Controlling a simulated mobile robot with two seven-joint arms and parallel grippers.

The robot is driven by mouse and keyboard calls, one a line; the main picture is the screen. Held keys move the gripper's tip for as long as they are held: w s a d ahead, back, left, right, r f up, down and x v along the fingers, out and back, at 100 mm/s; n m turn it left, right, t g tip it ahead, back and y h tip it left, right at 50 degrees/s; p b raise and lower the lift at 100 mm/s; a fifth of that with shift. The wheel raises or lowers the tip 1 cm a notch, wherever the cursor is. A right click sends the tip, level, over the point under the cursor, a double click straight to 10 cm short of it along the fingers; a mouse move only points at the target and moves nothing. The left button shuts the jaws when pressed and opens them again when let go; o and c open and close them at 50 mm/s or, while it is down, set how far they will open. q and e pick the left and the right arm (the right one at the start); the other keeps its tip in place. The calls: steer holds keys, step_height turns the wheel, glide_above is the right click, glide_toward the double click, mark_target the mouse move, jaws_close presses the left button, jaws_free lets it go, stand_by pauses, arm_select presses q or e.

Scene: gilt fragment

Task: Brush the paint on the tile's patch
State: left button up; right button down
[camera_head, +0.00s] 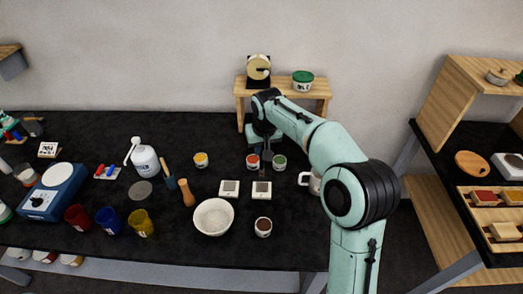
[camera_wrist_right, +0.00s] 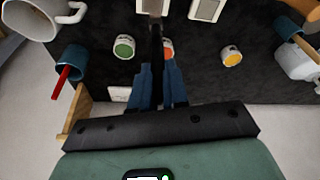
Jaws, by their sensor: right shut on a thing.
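My right gripper (camera_head: 262,153) is shut on a thin dark brush (camera_wrist_right: 156,45), also seen in the wrist view with the gripper's blue fingers (camera_wrist_right: 158,72) around it. The brush points down toward the right white tile (camera_head: 262,195), which has a grey patch; whether its tip touches is unclear. A second white tile with a grey patch (camera_head: 229,195) lies to its left. Paint pots stand behind: red (camera_head: 252,162), partly hidden by the brush in the wrist view, green (camera_head: 280,162) and yellow (camera_head: 201,160). A brown-filled pot (camera_head: 263,228) stands in front. My left gripper is not in view.
A white mug (camera_head: 312,182) is at the right, partly behind my arm. A small wooden shelf (camera_head: 310,92) stands at the back. The black table is clear around the brown-filled pot.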

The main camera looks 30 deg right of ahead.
mark_target(262, 168)
steer(key=f+b, duration=0.1)
steer(key=f, duration=0.4)
steer(key=shift+s+b, duration=0.2)
steer(key=shift+b, duration=0.15)
steer(key=shift+f, duration=0.55)
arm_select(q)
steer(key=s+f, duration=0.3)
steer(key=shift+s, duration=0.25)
arm_select(e)
steer(key=shift+w, duration=0.1)
arm_select(q)
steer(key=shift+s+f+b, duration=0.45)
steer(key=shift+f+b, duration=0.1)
steer(key=shift+b, duration=0.05)
arm_select(e)
steer(key=shift+f, duration=1.1)
